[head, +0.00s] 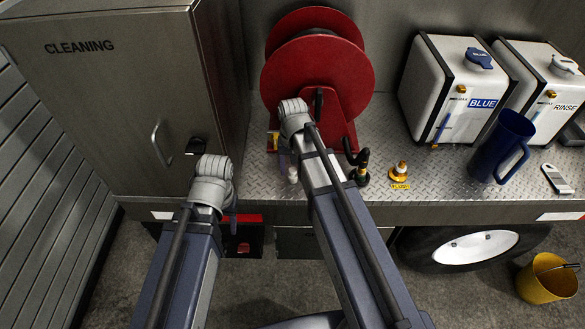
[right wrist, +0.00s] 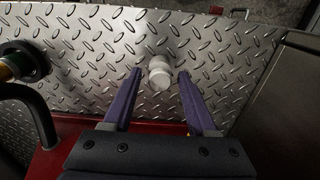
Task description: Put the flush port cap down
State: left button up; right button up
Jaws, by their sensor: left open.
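A small white cap (right wrist: 159,72), which I take for the flush port cap, sits on the tread-plate deck (right wrist: 95,50) in the right wrist view. It also shows in the head view (head: 293,175). My right gripper (right wrist: 160,76) is open, with one purple finger on each side of the cap and a visible gap to both. The yellow port fitting (head: 400,173) with a pale top stands to the right on the deck, behind a yellow label. My left gripper (head: 232,218) is open and empty near the deck's front edge; its fingers are mostly hidden by its wrist.
A red hose reel (head: 318,70) stands behind my right gripper. A dark nozzle (head: 360,165) is close on its right. A blue jug (head: 500,145) and white BLUE (head: 450,85) and RINSE (head: 545,90) tanks stand further right. The cleaning cabinet (head: 100,100) is at left.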

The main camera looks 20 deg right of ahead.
aim_at(292, 170)
jog(key=shift+r, duration=0.1)
notch_tip(292, 170, up, 12)
jog(key=p, duration=1.2)
jog(key=s+a+n, duration=0.2)
jog(key=s+a, duration=0.1)
jog(key=s, duration=0.1)
jog(key=s+a+n, duration=0.2)
jog(key=s+a, duration=0.2)
jog(key=s, duration=0.1)
jog(key=s+a+n+h, duration=0.1)
jog(key=s+a+n, duration=0.2)
jog(key=s, duration=0.2)
jog(key=shift+s+a+r, duration=0.1)
jog(key=shift+s+a, duration=0.05)
jog(key=shift+a, duration=0.15)
